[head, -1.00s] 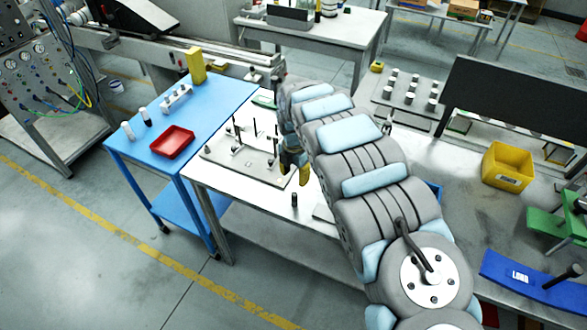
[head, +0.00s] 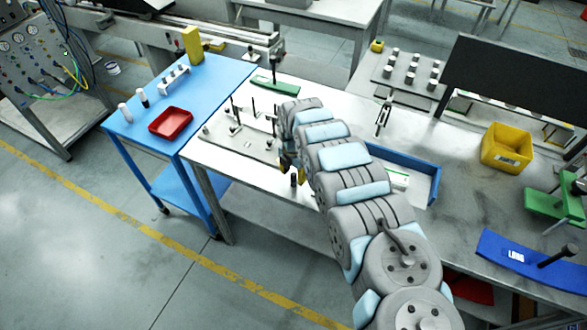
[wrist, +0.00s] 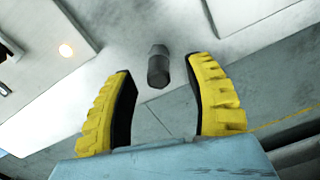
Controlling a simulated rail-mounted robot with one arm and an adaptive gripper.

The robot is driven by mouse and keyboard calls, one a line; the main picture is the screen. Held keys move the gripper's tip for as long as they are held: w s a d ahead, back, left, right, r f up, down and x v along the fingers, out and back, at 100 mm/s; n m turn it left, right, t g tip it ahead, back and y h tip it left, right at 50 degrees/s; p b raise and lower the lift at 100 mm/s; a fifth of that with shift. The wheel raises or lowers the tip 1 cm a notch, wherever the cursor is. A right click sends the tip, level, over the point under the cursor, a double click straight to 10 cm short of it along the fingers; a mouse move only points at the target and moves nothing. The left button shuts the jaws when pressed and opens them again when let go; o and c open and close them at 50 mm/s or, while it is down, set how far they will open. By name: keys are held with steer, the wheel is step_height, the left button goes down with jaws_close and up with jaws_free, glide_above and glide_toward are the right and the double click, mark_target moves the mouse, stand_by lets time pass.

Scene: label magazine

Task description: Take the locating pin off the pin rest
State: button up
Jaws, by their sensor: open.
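A short dark cylinder, which looks like the locating pin (head: 294,180), stands near the front edge of the white bench. It also shows in the wrist view (wrist: 158,68), between and beyond the fingertips, with clear gaps on both sides. I cannot make out a separate pin rest under it. My gripper (head: 291,168) has yellow fingers with black pads and is just above and behind the pin in the head view, partly hidden by my arm. In the wrist view my gripper (wrist: 161,72) is open and empty.
A grey fixture plate (head: 228,145) with upright posts lies left of my gripper. A blue cart (head: 190,105) with a red tray (head: 171,123) adjoins the bench. A blue tray (head: 412,166) lies to the right, behind my arm. The bench's front edge is close to the pin.

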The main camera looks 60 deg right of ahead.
steer(key=shift+w+f, duration=0.1)
steer(key=shift+f, duration=1.3)
jaws_close()
jaws_free()
